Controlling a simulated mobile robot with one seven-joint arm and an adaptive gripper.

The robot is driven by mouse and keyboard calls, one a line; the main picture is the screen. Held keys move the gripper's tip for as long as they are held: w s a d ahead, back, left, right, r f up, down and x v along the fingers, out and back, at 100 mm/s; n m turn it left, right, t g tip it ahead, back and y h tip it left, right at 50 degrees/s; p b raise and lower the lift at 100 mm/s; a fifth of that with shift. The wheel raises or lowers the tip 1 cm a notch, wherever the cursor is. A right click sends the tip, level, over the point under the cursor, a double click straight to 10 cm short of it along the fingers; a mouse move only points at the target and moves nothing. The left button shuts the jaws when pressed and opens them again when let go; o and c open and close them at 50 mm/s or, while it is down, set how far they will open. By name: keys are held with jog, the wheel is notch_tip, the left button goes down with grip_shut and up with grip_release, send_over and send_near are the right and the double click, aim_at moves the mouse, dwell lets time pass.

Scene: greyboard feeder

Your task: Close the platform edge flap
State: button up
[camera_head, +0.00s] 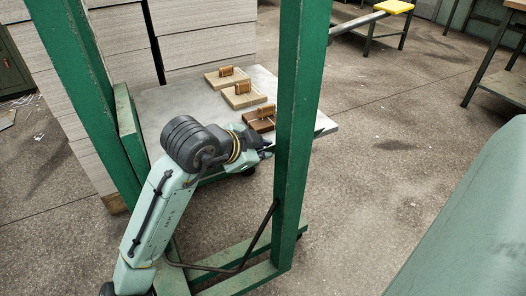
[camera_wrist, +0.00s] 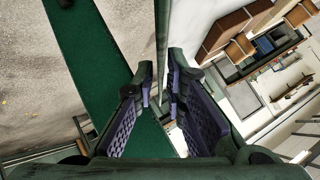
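The grey metal platform (camera_head: 180,115) stands behind the green frame in the head view. Its right end (camera_head: 325,125) shows past the green post. I cannot make out the edge flap as a separate part there. In the wrist view, a thin dark upright edge (camera_wrist: 162,45) runs between the fingertips, beside the pale platform surface (camera_wrist: 205,50); I cannot tell whether it is the flap. My gripper (camera_head: 268,149) is at the platform's near edge, partly hidden by the post. In the wrist view my gripper (camera_wrist: 160,88) is open, its purple-padded fingers apart; contact is unclear.
A green post (camera_head: 299,110) stands right beside my gripper, and a green beam (camera_wrist: 95,60) crosses the wrist view. Wooden blocks on boards (camera_head: 240,93) lie on the platform. Stacks of greyboard (camera_head: 122,45) stand behind. Open floor (camera_head: 400,130) lies to the right.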

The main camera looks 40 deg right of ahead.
jog(key=shift+d+f, duration=0.2)
jog(key=shift+d, duration=0.05)
jog(key=shift+c, duration=0.4)
grip_shut()
